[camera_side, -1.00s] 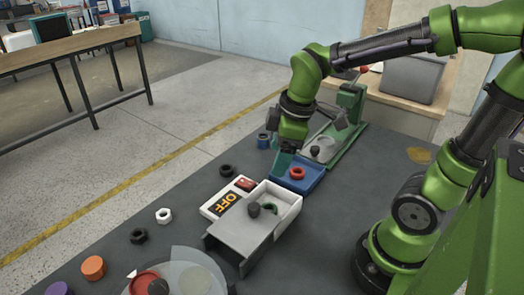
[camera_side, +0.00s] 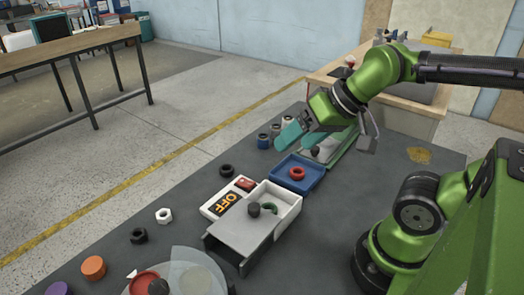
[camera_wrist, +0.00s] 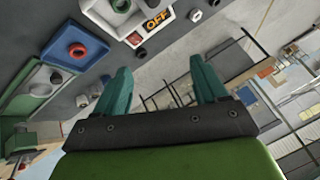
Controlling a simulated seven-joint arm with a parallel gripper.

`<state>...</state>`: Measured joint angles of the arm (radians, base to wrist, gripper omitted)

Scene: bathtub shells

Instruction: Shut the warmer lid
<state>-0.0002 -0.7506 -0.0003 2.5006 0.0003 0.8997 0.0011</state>
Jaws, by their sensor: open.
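The warmer appears to be the white box (camera_side: 288,211) on the dark table, beside a panel reading OFF (camera_side: 227,203). Its flat grey lid (camera_side: 238,233), with a dark knob (camera_side: 254,209), is slid toward the front and overhangs the box. The back part is open and a green curved piece (camera_side: 269,208) shows inside. In the wrist view the box (camera_wrist: 112,14) is cut off at the top edge. My gripper (camera_side: 292,131) is open and empty, raised behind the box, above the blue tray's far side. Its teal fingers (camera_wrist: 160,65) are apart in the wrist view.
A blue tray (camera_side: 314,181) with a red ring (camera_side: 297,173) stands just behind the box. A green fixture (camera_side: 343,148) is farther back. Black (camera_side: 138,236) and white (camera_side: 163,215) nuts lie left. A clear round cover (camera_side: 200,262) is at the front.

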